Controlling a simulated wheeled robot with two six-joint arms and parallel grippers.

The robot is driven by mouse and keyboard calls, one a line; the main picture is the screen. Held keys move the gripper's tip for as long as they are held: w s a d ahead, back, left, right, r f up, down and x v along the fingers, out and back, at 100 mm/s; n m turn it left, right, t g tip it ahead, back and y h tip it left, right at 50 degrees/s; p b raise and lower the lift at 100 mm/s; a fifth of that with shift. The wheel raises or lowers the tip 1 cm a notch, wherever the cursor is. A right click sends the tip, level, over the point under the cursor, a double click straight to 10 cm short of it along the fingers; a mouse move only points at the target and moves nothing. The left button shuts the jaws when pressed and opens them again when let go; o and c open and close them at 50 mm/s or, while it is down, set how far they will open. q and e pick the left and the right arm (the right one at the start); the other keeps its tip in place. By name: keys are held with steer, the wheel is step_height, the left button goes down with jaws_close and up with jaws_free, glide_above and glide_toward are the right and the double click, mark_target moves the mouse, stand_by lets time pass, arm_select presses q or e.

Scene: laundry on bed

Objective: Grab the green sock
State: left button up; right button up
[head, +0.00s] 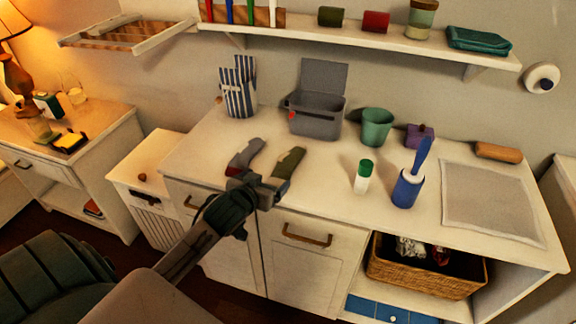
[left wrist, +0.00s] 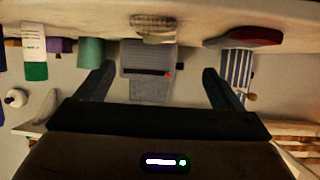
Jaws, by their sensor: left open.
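An olive-green sock-like item (head: 290,162) lies near the front edge of the white counter (head: 320,185), just right of my left gripper (head: 256,178). It is probably the green sock; its lower end is partly hidden by the gripper. A pale checked item (left wrist: 153,28), perhaps the same one, lies ahead between the fingers in the left wrist view. A grey and dark red sock-like item (head: 245,155) lies to the left. It also shows in the left wrist view (left wrist: 243,37). My left gripper is open and empty. My right gripper is not in view.
Behind are a striped bag (head: 238,92), a grey open box (head: 318,112) and a green cup (head: 376,127). A shelf (head: 370,43) hangs above.

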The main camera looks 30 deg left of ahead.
mark_target(283, 170)
arm_select(q)
steer(key=shift+w+a+r, duration=0.1)
steer(key=shift+w, duration=0.25)
steer(key=x, duration=0.4)
steer(key=shift+w, duration=0.35)
steer(key=shift+w+a+f+p, duration=0.1)
steer(key=shift+w+f+p, duration=0.3)
steer(key=shift+w+f, duration=0.65)
steer(key=shift+w+f+p, duration=0.35)
steer(key=shift+w+f, duration=0.4)
steer(key=shift+w, duration=0.6)
steer(key=c, duration=1.1)
steer(key=shift+o, duration=0.2)
